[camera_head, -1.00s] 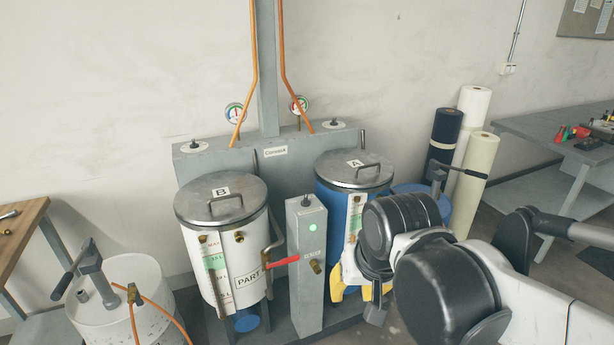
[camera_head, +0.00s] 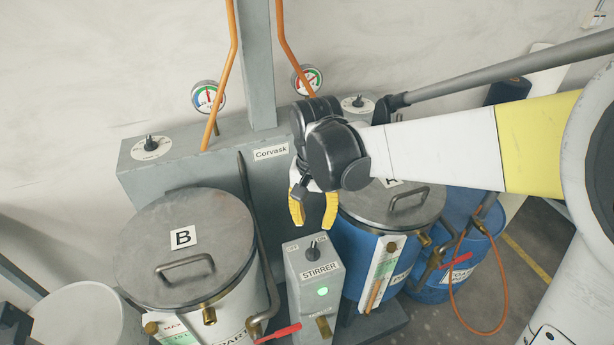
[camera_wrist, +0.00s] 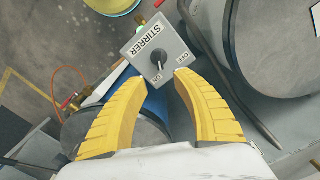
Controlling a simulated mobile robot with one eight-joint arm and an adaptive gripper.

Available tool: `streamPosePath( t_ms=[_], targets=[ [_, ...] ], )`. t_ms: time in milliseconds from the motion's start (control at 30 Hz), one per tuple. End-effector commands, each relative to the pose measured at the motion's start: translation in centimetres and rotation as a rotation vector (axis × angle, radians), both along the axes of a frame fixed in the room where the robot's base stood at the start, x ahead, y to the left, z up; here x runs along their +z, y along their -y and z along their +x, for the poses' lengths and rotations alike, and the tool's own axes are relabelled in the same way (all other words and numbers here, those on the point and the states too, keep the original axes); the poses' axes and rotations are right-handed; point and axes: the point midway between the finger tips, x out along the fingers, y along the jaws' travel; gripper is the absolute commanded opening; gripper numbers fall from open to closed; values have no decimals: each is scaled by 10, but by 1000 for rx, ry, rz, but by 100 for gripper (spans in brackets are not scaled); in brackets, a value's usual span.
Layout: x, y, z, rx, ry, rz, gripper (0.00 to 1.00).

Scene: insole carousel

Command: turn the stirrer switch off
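The stirrer switch (camera_head: 312,252) is a small black knob on the sloped top of a grey post (camera_head: 307,280) labelled STIRRER. A green lamp (camera_head: 322,291) glows below the label. In the wrist view the knob (camera_wrist: 158,68) shows with an OFF mark to its right; its exact pointing is too small to tell. My gripper (camera_head: 314,217) has yellow fingers, spread apart and empty, above and behind the post in the head view. In the wrist view the fingertips (camera_wrist: 156,76) are apart, with the knob seen between them. No contact shows.
A lidded tank marked B (camera_head: 215,225) stands left of the post, and a blue tank (camera_head: 365,245) stands right. A grey panel labelled Corvask (camera_head: 225,165) with two other knobs stands behind. A red-handled valve (camera_head: 280,332) is low in front. A dark bent rod (camera_head: 247,200) rises beside tank B.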

Motion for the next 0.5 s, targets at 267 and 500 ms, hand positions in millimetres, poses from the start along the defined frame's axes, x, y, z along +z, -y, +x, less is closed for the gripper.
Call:
streamPosePath(
  t_ms=[267, 500],
  targets=[
    [-47, 0, 0, 0, -1, 0, 34],
    [-90, 0, 0, 0, 0, 0, 34]
  ],
)
